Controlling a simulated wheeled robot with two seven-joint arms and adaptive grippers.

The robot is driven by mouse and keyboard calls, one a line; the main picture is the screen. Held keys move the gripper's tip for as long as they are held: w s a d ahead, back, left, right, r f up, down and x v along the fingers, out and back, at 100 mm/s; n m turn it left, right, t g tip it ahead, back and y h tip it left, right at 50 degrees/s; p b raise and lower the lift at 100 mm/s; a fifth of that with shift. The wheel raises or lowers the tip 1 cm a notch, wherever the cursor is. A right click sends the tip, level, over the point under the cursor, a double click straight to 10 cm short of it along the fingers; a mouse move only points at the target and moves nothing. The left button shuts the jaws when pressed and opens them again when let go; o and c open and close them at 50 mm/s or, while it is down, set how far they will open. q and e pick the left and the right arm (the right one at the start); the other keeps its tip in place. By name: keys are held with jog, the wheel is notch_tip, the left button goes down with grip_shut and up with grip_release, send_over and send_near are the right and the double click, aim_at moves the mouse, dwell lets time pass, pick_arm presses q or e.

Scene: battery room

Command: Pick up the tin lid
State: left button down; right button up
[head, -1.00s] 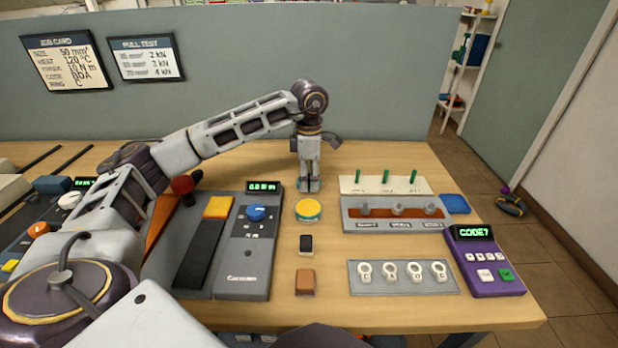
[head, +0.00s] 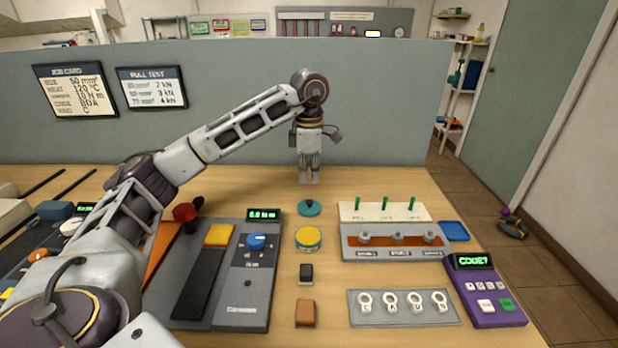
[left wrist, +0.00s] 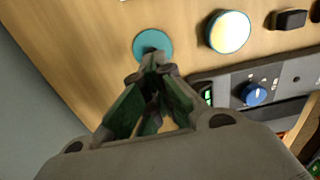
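The tin lid (head: 310,208) is a teal disc with a small dark knob. It lies flat on the wooden table, just behind the round yellow-topped tin (head: 308,239). My left gripper (head: 309,182) points down, with its fingertips above and slightly behind the lid in the head view. Its fingers are together with nothing seen between them. In the left wrist view the lid (left wrist: 152,43) shows just beyond the fingertips (left wrist: 155,68), which hide its near edge and part of the knob. The tin (left wrist: 229,32) is to its right there. My right gripper is not in view.
A grey machine with a blue knob (head: 257,242) stands left of the tin. A rack with green pegs (head: 385,212) is to the right. A black block (head: 306,273) and a brown block (head: 305,313) lie in front. A divider panel (head: 250,130) closes the table's back.

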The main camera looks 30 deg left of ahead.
pick_arm(q)
jog(key=shift+c, duration=2.2)
grip_release()
jog(key=shift+r, duration=0.1)
notch_tip(320, 180, up, 12)
jog(key=shift+f, duration=0.2)
dwell(0.3)
dwell(0.4)
